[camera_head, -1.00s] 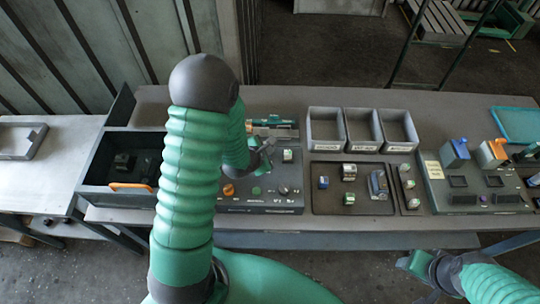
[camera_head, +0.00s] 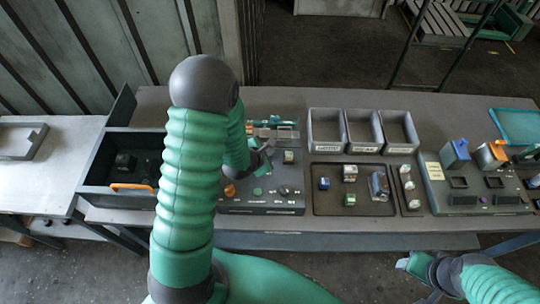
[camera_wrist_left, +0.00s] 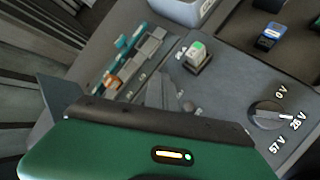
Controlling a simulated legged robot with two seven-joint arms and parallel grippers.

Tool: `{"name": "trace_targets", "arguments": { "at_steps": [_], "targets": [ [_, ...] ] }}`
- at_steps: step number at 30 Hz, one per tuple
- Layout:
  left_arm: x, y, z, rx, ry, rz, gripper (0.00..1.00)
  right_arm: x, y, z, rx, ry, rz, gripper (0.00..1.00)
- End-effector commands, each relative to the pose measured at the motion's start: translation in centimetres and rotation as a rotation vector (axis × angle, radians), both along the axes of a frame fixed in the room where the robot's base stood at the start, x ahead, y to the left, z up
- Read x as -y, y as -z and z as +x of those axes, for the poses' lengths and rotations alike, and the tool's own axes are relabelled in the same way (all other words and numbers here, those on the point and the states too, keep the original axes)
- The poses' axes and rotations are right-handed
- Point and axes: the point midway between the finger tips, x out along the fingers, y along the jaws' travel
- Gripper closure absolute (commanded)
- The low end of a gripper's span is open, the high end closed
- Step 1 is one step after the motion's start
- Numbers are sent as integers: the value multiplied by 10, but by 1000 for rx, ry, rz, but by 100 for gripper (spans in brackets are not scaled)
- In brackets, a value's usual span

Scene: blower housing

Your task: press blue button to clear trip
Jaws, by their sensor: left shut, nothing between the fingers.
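My left gripper (camera_head: 266,155) is shut and empty, low over the grey control panel (camera_head: 262,208). In the left wrist view its grey fingers (camera_wrist_left: 160,92) are together above the panel, left of a rotary knob (camera_wrist_left: 265,115) with voltage marks. I cannot make out a blue button on this panel; my arm and gripper cover part of it. A green button (camera_head: 257,191) and an orange knob (camera_head: 229,190) sit near its front. My right gripper (camera_head: 416,264) is in front of the table at the lower right; its jaw opening is unclear.
A green-topped block (camera_head: 288,157) stands on the panel, right of my left gripper. Right of the panel lies a parts tray (camera_head: 330,207), with bins (camera_head: 325,148) behind it. A dark open drawer box (camera_head: 100,175) is at left. Another panel (camera_head: 435,190) is at right.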

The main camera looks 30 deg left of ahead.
Motion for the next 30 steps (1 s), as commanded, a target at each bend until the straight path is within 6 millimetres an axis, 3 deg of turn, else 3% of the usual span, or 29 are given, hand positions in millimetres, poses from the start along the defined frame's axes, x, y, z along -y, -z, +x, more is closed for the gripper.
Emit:
{"name": "trace_targets", "arguments": {
  "at_steps": [30],
  "targets": [
    [1, 7, -1, -1, 1, -1, 100, 0, 5, 0, 0, 0, 0, 48]
  ]
}}
